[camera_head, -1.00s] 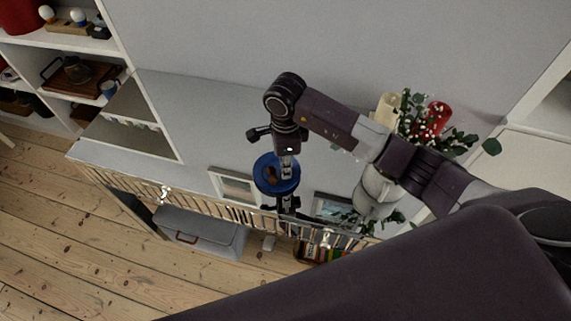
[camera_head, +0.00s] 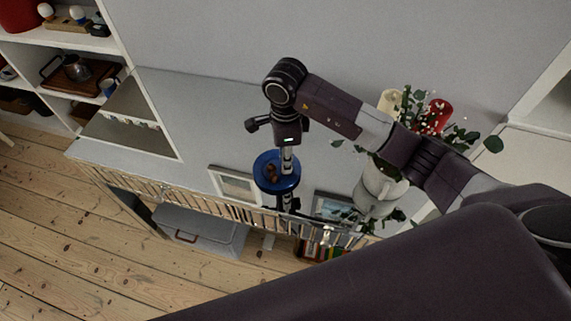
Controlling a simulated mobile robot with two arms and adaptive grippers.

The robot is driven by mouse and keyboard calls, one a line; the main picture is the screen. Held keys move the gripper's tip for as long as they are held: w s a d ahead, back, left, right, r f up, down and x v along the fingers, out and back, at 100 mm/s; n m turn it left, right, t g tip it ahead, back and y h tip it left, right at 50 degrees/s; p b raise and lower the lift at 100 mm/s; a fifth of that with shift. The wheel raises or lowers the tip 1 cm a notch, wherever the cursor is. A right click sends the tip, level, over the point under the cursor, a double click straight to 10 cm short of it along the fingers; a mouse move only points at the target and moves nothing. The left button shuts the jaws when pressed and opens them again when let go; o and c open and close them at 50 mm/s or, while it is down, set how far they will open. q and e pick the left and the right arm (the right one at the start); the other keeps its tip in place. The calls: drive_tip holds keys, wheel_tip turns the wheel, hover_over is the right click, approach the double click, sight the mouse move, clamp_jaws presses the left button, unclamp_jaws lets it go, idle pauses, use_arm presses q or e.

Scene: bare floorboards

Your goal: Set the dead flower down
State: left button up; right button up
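My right gripper (camera_head: 287,172) points down over the sideboard, beside a round blue dish (camera_head: 263,184). Small brown lumps (camera_head: 271,172) lie on the dish; I cannot tell whether they are the dead flower. The fingers are small and overlap the dish, so I cannot tell whether they are open or shut, or touching anything. No clearly dead flower shows. A white vase (camera_head: 372,193) with green leaves and white blossoms stands to the right, partly hidden by my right arm. My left gripper is not in view.
Two framed pictures, one left (camera_head: 236,187) and one right (camera_head: 330,207) of the gripper, are near the sideboard's slatted front. A red candle (camera_head: 436,114) and a cream one (camera_head: 389,103) stand behind the vase. The grey sideboard top (camera_head: 205,125) is clear to the left.

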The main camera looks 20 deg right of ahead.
wheel_tip(320, 180, up, 9)
drive_tip(key=b, duration=0.2)
